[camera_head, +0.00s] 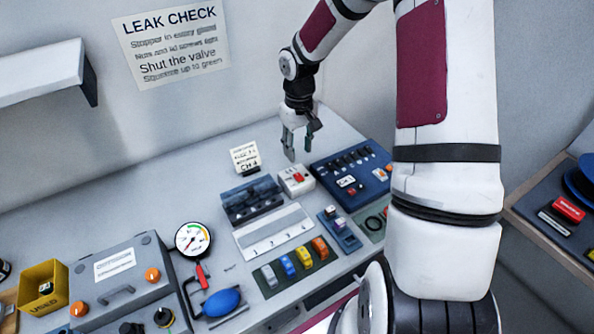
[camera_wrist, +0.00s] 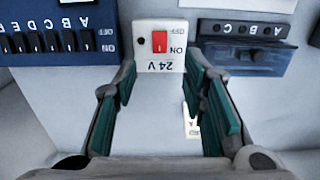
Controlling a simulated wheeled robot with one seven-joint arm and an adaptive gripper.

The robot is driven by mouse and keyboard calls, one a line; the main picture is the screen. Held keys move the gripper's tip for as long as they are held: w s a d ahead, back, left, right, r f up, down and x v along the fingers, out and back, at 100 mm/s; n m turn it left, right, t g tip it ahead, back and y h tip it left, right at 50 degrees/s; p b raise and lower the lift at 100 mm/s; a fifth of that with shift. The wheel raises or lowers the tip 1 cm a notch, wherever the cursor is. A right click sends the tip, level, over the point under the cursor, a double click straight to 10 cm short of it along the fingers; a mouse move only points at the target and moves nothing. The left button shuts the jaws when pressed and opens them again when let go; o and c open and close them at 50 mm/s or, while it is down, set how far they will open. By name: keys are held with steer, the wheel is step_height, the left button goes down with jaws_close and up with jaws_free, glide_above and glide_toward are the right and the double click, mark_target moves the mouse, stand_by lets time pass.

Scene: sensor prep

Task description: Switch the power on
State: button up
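The power switch is a small white box (camera_head: 291,187) labelled 24 V, with a red rocker (camera_head: 297,177). In the wrist view the box (camera_wrist: 147,66) shows upside down at the top middle, with the red rocker (camera_wrist: 159,41) between the OFF and ON marks. Which way the rocker is tipped is hard to tell. My gripper (camera_head: 300,153) is above and just behind the box in the head view. In the wrist view its two green-padded fingers (camera_wrist: 160,80) are spread apart with nothing between them, apart from the box.
A blue panel (camera_head: 325,168) with black switches stands right of the box; a dark blue three-slot block (camera_head: 236,208) stands left. A small white sign (camera_head: 244,157) stands behind. A white numbered tray (camera_head: 262,236) and several coloured blocks lie in front.

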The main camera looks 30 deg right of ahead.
mark_target(299, 177)
step_height(299, 177, down, 9)
steer(key=shift+f, duration=0.2)
stand_by(0.3)
jaws_close()
